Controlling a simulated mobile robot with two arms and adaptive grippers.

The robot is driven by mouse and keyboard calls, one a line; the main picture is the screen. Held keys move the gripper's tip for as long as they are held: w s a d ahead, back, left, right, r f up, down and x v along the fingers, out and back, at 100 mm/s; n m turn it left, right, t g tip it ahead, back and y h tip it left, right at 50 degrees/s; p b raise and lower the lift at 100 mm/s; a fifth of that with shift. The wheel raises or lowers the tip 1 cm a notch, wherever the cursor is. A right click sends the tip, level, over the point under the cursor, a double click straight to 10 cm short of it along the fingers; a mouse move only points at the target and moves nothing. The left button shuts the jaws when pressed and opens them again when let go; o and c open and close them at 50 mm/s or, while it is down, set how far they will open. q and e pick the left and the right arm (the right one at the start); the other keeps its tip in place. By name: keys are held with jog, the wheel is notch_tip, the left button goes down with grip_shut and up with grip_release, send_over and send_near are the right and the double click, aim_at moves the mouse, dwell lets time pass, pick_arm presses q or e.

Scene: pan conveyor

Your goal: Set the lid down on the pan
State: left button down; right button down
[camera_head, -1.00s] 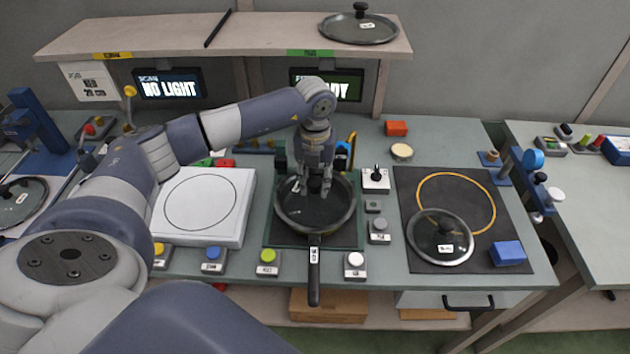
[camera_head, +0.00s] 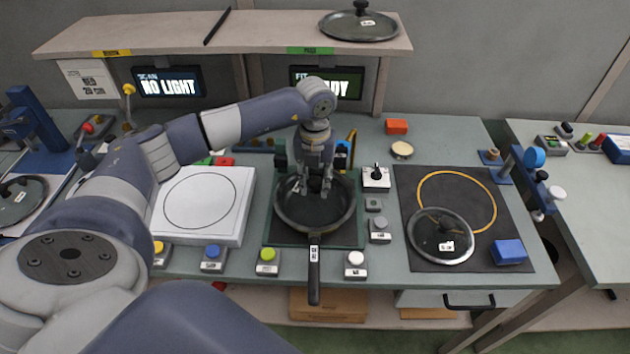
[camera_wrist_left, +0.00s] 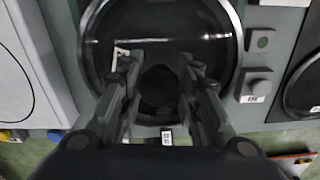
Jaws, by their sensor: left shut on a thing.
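The dark pan (camera_head: 284,222) stands on a dark green square pad in the middle of the table, its handle (camera_head: 314,275) pointing to the front. My left gripper (camera_head: 316,188) points down over the middle of the pan. In the wrist view my left gripper (camera_wrist_left: 160,85) has its fingers either side of a dark round knob, shut on it. The clear lid under this knob is hard to make out against the dark pan; a pale label shows near the left finger. I cannot tell whether the lid touches the pan rim. My right gripper is not in view.
Another glass lid (camera_head: 428,249) lies on the black mat at right, beside a blue block (camera_head: 509,252). A further lid (camera_head: 350,28) lies on the shelf. A white plate (camera_head: 180,230) stands left of the pan. Buttons line the front edge.

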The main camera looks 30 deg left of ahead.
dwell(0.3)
pick_arm(q)
jog(key=c, duration=1.1)
grip_release()
notch_tip(320, 180, up, 12)
